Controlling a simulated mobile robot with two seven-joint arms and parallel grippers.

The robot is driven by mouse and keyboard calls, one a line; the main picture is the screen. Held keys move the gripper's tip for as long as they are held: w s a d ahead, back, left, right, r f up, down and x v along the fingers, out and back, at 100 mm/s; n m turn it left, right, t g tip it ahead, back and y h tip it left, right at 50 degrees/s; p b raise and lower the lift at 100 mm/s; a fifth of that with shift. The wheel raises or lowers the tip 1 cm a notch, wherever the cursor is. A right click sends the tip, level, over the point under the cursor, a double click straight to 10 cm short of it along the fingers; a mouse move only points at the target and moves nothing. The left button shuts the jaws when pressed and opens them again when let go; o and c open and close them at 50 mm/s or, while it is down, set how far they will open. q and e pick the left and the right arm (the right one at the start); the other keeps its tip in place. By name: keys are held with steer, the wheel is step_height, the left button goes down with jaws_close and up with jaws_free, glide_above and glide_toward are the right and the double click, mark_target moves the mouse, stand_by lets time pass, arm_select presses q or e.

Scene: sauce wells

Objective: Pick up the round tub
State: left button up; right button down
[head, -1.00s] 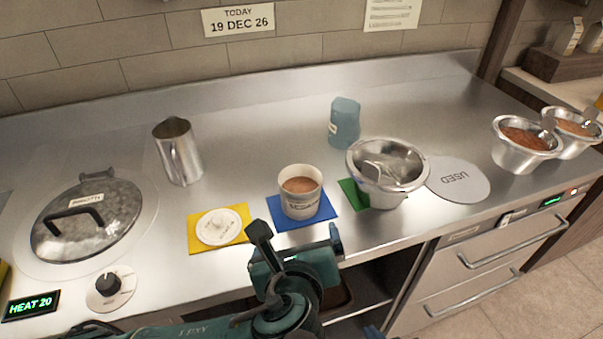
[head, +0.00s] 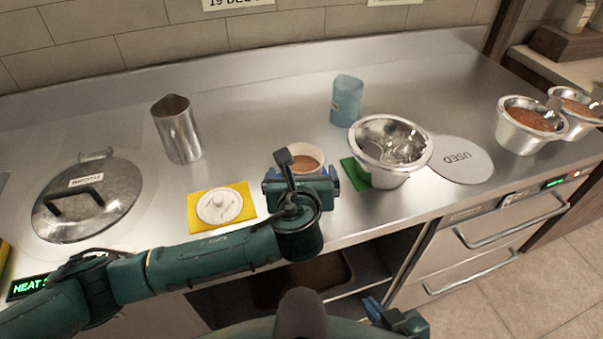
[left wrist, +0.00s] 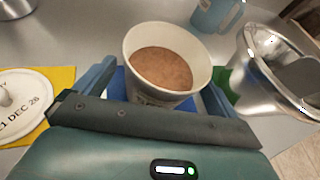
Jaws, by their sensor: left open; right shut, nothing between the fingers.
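The round tub (head: 306,152) is a white cup-like tub filled with brown sauce. It stands upright on a blue mat, which my left gripper mostly hides in the head view. My left gripper (head: 301,177) is open at the near side of the tub. In the left wrist view the tub (left wrist: 166,65) shows between the two spread fingers, with blue mat (left wrist: 117,84) beneath it. I cannot tell whether either finger touches it. My right gripper (head: 396,318) is shut and empty, low at the bottom edge, in front of the counter.
A yellow mat (head: 246,190) with a round white dated lid (head: 219,206) lies left of the tub. A steel bowl (head: 390,172) stands close on the right, partly over a green mat (head: 354,174). A blue jug (head: 346,100) and a steel pitcher (head: 177,130) stand behind.

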arm_select(q)
steer(key=shift+x, duration=0.8)
steer(key=shift+c, duration=0.3)
steer(key=c, duration=1.3)
step_height(320, 180, up, 10)
steer(key=shift+p, duration=0.3)
